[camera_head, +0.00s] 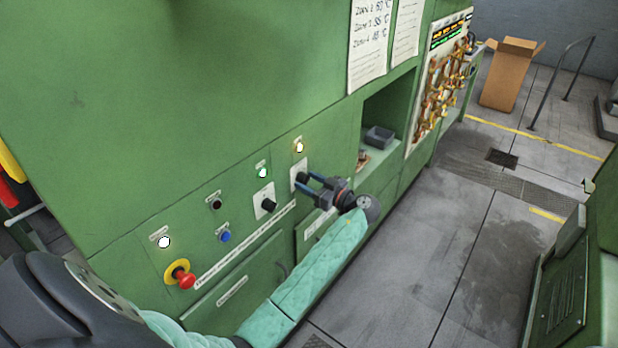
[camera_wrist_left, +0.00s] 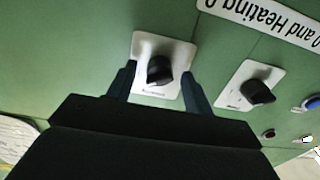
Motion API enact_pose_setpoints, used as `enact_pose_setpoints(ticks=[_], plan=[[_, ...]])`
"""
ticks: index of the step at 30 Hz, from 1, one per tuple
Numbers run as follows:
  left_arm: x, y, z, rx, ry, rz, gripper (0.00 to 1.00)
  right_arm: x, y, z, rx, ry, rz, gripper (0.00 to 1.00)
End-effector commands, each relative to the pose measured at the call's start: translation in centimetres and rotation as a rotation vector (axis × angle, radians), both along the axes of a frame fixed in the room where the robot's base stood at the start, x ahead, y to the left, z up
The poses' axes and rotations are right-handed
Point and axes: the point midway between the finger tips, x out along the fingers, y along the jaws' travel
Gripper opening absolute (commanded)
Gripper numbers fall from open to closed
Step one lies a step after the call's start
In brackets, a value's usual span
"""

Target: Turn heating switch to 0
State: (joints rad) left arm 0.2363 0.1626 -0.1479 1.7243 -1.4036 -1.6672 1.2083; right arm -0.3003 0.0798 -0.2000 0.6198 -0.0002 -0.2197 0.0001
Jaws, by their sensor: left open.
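The green machine's front panel holds two black rotary switches on white plates. The right-hand switch (camera_head: 300,176) has my left gripper (camera_head: 305,187) at it, partly hiding it. In the left wrist view this switch (camera_wrist_left: 160,69) sits between the two open fingers (camera_wrist_left: 159,74), with its knob not clamped. The other switch (camera_head: 268,205) is to its left in the head view and also shows in the wrist view (camera_wrist_left: 257,91). A label strip with "and Heating" (camera_wrist_left: 265,18) shows upside down in the wrist view; which switch it names I cannot tell. My right gripper is not in view.
An open niche (camera_head: 385,110) is to the right.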

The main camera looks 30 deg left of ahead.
Motion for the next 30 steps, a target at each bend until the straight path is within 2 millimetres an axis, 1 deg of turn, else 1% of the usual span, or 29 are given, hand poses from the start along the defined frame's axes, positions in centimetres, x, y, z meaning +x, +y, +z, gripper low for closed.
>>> enact_pose_setpoints(ticks=[4, 11, 15, 18, 25, 30], plan=[[0.0, 0.4, 0.0, -0.001, 0.001, -0.001, 0.51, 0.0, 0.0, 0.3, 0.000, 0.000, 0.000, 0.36], [0.0, 0.4, -0.1, -0.001, 0.001, 0.000, 0.51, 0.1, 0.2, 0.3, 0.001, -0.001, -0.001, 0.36], [0.0, 0.4, -0.1, -0.001, 0.001, 0.000, 0.24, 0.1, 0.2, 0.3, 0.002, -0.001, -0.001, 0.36], [0.0, 0.4, -0.1, -0.001, 0.001, 0.000, 0.07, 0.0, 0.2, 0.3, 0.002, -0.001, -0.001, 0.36], [0.0, 0.4, -0.2, -0.001, -0.003, 0.000, 0.07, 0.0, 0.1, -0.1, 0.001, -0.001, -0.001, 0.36], [0.0, 0.4, -0.4, -0.002, -0.014, 0.000, 0.07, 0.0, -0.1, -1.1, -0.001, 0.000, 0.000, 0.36]])
